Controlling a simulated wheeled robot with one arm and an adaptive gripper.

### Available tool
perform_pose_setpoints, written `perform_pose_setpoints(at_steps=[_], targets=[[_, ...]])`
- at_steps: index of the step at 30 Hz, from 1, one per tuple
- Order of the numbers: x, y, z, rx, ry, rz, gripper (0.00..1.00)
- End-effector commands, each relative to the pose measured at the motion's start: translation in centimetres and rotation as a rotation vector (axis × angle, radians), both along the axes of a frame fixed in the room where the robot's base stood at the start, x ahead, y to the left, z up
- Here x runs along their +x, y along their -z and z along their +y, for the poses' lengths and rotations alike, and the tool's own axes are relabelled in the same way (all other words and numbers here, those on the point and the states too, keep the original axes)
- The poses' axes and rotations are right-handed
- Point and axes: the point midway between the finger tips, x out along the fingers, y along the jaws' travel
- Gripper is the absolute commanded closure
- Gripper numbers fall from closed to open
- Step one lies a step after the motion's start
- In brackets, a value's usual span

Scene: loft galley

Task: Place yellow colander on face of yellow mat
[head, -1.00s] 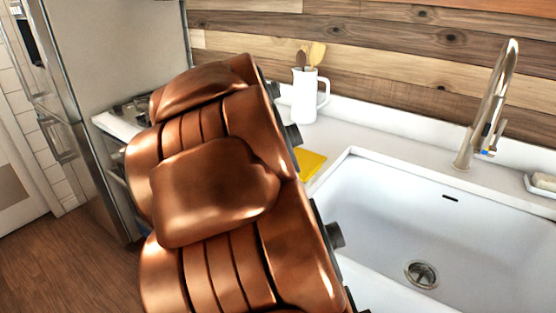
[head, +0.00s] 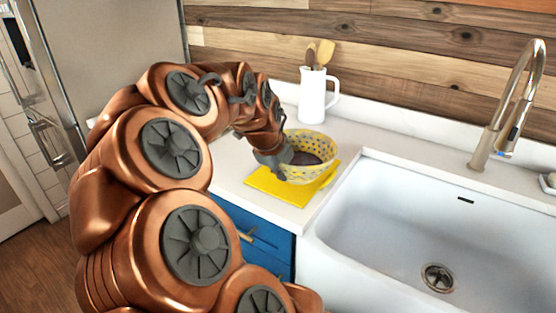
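The yellow colander (head: 322,163) is a patterned bowl with a dark inside. It is over the right and far part of the flat yellow mat (head: 268,187), which lies on the white counter left of the sink. I cannot tell whether the colander's base touches the mat. My gripper (head: 272,160) is at the colander's left rim and appears shut on it. The fingertips are small and partly hidden by the rim. The near left part of the mat is bare.
A white jug (head: 312,97) with wooden utensils stands behind the colander by the backsplash. The white sink (head: 430,220) with a tall faucet (head: 507,105) is to the right. Blue cabinets (head: 262,240) are below the counter. My arm covers much of the left side.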

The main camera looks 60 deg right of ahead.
Motion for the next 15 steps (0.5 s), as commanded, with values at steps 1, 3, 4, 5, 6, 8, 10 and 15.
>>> perform_pose_setpoints(at_steps=[1, 3, 4, 5, 6, 8, 10, 15], targets=[[0.5, 0.0, -0.7, 0.002, 0.001, 0.002, 1.00], [1.1, 0.2, -1.4, 0.004, 0.001, 0.003, 1.00], [1.4, 0.2, -1.7, 0.004, 0.001, 0.003, 1.00], [1.7, 0.2, -2.0, 0.003, 0.001, 0.002, 1.00], [2.1, 0.2, -2.4, 0.003, 0.001, 0.002, 1.00], [2.7, 0.3, -3.1, 0.003, -0.001, 0.002, 1.00], [3.5, 0.5, -3.8, 0.003, -0.003, 0.003, 1.00], [5.2, 0.7, -5.6, 0.003, -0.004, 0.003, 1.00]])
